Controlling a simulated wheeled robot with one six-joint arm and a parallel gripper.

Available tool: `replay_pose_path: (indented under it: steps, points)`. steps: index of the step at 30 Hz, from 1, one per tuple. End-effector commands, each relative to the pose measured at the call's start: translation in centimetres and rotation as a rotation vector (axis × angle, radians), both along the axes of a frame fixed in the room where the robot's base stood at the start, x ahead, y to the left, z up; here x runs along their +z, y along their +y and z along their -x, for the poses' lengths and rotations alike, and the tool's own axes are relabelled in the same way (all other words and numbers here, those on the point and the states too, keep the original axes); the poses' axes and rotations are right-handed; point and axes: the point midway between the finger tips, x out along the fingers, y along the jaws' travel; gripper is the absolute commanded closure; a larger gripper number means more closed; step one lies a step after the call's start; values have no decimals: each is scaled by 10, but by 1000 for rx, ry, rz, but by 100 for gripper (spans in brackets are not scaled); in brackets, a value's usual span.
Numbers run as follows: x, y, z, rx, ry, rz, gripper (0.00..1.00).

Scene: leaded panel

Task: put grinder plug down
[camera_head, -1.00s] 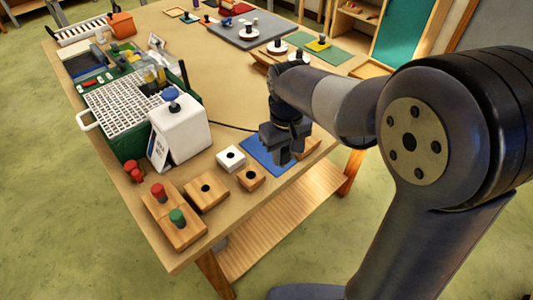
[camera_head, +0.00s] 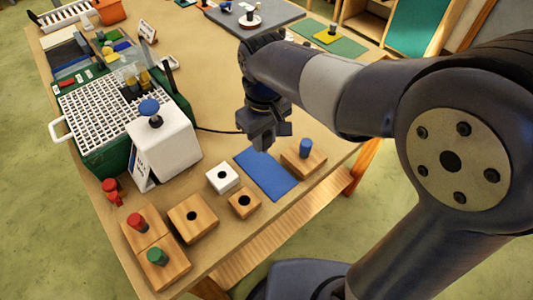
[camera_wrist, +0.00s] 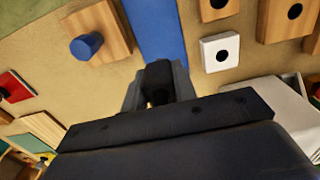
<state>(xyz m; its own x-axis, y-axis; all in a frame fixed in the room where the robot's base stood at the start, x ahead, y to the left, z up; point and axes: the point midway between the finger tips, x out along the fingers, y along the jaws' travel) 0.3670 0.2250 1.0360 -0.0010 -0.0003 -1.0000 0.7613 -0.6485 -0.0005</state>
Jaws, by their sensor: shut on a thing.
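My gripper (camera_head: 264,141) is shut just beyond the far end of a blue mat (camera_head: 265,175). In the wrist view a dark piece, which looks like the grinder plug (camera_wrist: 158,78), sits between the fingers of my gripper (camera_wrist: 158,95). In the head view the plug is hidden by the fingers. A black cord (camera_head: 215,130) runs from behind the white grinder housing (camera_head: 172,145) towards my gripper. I cannot tell whether the plug touches the table. The mat also shows in the wrist view (camera_wrist: 155,30).
A wooden block (camera_head: 313,165) with a blue peg (camera_head: 305,147) stands right of the mat. A white holed block (camera_head: 222,178) and wooden holed blocks (camera_head: 192,217) (camera_head: 243,203) stand left. A white grid rack (camera_head: 95,115) lies beyond. The tabletop (camera_head: 210,80) behind my gripper is mostly clear.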

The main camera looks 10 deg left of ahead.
Motion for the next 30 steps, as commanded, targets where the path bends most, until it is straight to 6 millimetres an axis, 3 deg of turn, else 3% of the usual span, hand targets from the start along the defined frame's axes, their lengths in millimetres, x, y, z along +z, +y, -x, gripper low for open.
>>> replay_pose_path:
  steps: [3,16,29,30]
  points:
    - [-24,0,1,0,4,3,99]
    - [-76,-1,1,-1,3,2,99]
    - [-84,0,0,-1,0,0,99]
    - [-83,0,0,-1,0,0,71]
